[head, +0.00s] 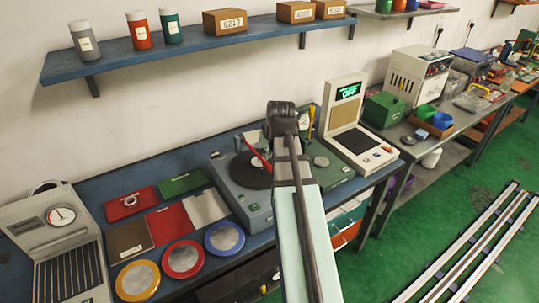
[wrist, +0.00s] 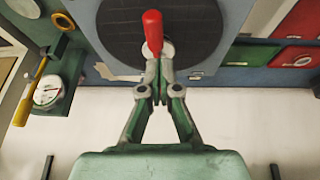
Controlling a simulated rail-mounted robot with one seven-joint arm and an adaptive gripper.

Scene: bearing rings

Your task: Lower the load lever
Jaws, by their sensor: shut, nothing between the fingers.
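A lever with a red handle (head: 257,152) stands tilted over a dark round disc (head: 250,171) on a grey machine (head: 247,208). In the wrist view, the red handle (wrist: 152,32) shows just beyond the fingertips of my gripper (wrist: 158,72), in front of the dark disc (wrist: 160,30). The fingers are together with nothing between them. I cannot tell whether they touch the lever. A second lever with a yellow handle (wrist: 30,92) is beside a round dial (wrist: 47,91) on a green machine. Neither lever is labelled. My arm hides the gripper in the head view.
A display unit (head: 346,127) stands right of the machines. A blue shelf (head: 190,46) with bottles and boxes hangs above the bench.

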